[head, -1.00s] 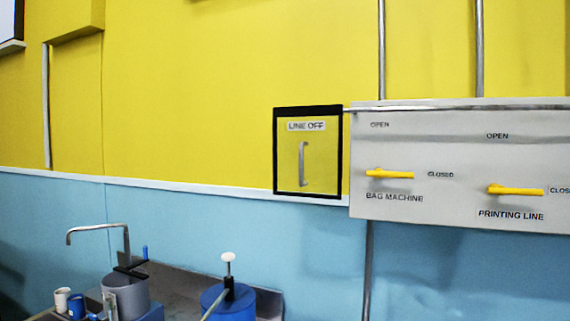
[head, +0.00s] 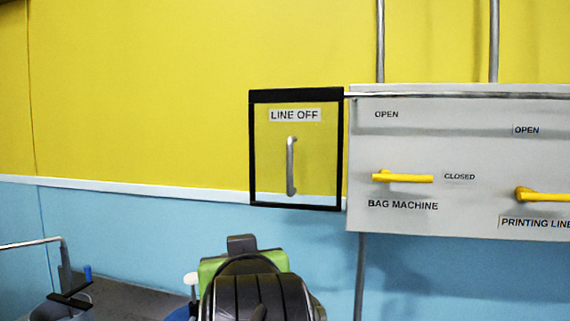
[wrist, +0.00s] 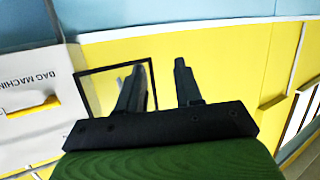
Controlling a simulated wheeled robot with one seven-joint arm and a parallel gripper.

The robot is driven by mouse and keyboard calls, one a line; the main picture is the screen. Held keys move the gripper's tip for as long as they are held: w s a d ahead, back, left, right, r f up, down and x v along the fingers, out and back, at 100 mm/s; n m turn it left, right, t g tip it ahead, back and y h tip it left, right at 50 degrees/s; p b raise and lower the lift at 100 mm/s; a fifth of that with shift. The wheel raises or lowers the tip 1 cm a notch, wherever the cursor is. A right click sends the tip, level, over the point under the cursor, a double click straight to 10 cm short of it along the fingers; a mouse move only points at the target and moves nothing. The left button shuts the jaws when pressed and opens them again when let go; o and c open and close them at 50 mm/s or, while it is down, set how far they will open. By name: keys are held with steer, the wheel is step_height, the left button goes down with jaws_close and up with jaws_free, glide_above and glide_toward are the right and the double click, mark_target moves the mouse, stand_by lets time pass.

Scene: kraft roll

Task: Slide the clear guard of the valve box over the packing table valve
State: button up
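The clear guard (head: 270,160), a see-through panel in a black frame with a "LINE OFF" label and an upright grey handle (head: 291,166), sits just left of the pale grey valve box (head: 365,220). Its top meets the rail (head: 450,95) along the box. My gripper (wrist: 160,65) is open and empty in the wrist view, apart from the guard (wrist: 85,98), which one finger partly covers. In the head view my arm is below the guard and its fingertips cannot be made out. No packing table valve label is in view.
The yellow bag machine handle (head: 405,178) and printing line handle (head: 545,195) lie level, at or near their CLOSED labels. Grey pipes (head: 381,40) run up the wall. A bench (head: 130,295) with equipment stands low on the left.

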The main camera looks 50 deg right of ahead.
mark_target(289, 168)
steer(key=s+d+r+m+g+h, duration=0.1)
steer(key=s+d+r+m+h, duration=0.15)
steer(key=r, duration=0.25)
steer(key=s+d+r+m+h, duration=0.1)
steer(key=d+r+h, duration=0.2)
steer(key=r, duration=0.3)
steer(key=p+x, duration=0.1)
steer(key=x, duration=0.4)
steer(key=p+x, duration=0.2)
steer(key=x, duration=0.3)
steer(key=p+x, duration=0.1)
steer(key=x, duration=0.4)
steer(key=shift+w+d+f, duration=0.2)
steer(key=shift+d+f, duration=0.1)
steer(key=shift+f, duration=0.05)
steer(key=shift+c, duration=0.2)
steer(key=shift+a, duration=0.1)
jaws_close()
